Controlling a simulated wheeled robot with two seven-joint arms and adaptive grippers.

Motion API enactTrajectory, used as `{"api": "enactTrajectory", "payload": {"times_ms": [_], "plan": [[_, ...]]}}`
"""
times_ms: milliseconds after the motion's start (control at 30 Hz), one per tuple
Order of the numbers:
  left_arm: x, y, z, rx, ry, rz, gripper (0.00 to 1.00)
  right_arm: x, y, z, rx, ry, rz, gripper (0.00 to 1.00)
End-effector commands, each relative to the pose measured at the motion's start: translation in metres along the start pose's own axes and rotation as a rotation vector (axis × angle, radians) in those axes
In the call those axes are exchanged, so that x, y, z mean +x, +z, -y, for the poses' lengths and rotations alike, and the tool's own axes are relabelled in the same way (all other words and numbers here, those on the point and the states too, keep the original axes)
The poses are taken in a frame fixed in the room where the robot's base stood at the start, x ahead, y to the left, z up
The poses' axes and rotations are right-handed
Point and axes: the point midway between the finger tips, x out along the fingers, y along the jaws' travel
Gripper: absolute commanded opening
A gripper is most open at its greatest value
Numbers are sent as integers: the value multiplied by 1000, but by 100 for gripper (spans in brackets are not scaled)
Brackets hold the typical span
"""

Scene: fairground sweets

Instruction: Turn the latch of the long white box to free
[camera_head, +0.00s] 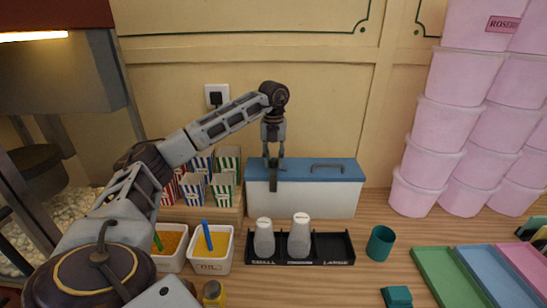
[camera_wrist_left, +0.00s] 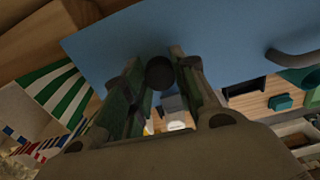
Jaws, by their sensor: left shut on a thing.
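The long white box (camera_head: 310,204) with a blue lid (camera_head: 340,172) stands against the back wall, closed. A grey handle (camera_head: 327,167) sits on the right part of the lid. The dark latch (camera_head: 273,184) hangs over the box's front edge, left of the middle. My left gripper (camera_head: 273,160) points down at it and is shut on it. In the left wrist view a round dark part of the latch (camera_wrist_left: 160,72) shows between my fingers, over the blue lid (camera_wrist_left: 225,35). The fingers partly hide the latch, so its exact turn is unclear. My right gripper is out of view.
Striped popcorn boxes (camera_head: 193,187) stand close left of the white box. In front are a black tray (camera_head: 333,248) with white cup stacks, and tubs of yellow (camera_head: 211,266) and orange stuff. A teal cup (camera_head: 381,243) and stacked pink tubs (camera_head: 437,151) are to the right.

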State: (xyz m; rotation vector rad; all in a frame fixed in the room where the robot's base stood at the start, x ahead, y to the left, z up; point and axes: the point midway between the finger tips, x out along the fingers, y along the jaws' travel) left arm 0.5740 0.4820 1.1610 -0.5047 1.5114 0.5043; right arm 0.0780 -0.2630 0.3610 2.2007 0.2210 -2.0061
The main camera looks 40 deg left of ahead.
Motion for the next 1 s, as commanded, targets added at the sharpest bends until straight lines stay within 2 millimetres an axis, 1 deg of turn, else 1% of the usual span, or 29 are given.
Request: {"api": "enactTrajectory", "payload": {"times_ms": [33, 200, 533, 700, 1000], "plan": [[-1, 0, 0, -31, 0, -1, 4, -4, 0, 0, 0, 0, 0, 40], [-2, 0, 0, -151, 0, 0, 4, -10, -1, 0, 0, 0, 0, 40], [-1, 0, 0, -361, 1, 1, 4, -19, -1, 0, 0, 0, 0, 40], [-1, 0, 0, -427, 0, 1, 4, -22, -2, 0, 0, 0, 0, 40], [-1, 0, 0, -465, -1, 2, 4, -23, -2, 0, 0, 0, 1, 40]]}}
